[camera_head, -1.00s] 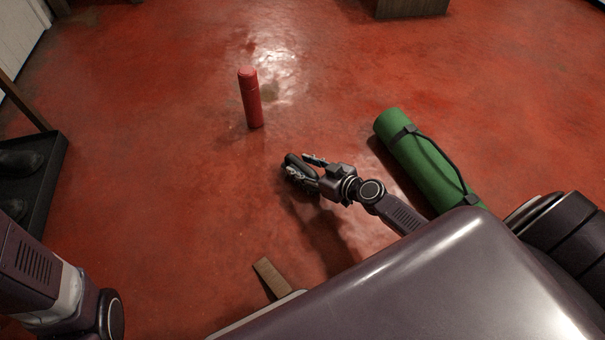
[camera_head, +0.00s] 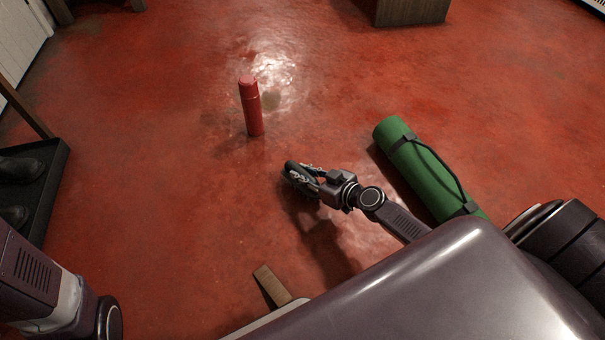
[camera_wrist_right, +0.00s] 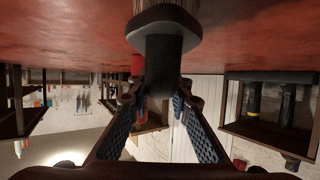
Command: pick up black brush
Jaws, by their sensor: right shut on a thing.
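The black brush (camera_head: 290,168) is on or just above the red floor, left of the middle of the head view. In the right wrist view its dark, flared body (camera_wrist_right: 165,50) stands between the fingers, with brown material at the top edge. My right gripper (camera_head: 306,179) is shut on the brush; its two padded fingers (camera_wrist_right: 160,100) close on the narrow part in the wrist view. The gripper hides part of the brush in the head view. My left arm shows at the lower left, but its gripper is out of view.
A red bottle-like cylinder (camera_head: 251,108) stands on the floor beyond the brush. A rolled green mat (camera_head: 425,170) lies to the right. A black tray (camera_head: 50,185) with dark boots is at the left. A wooden piece (camera_head: 271,285) is near my base. The floor between is clear.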

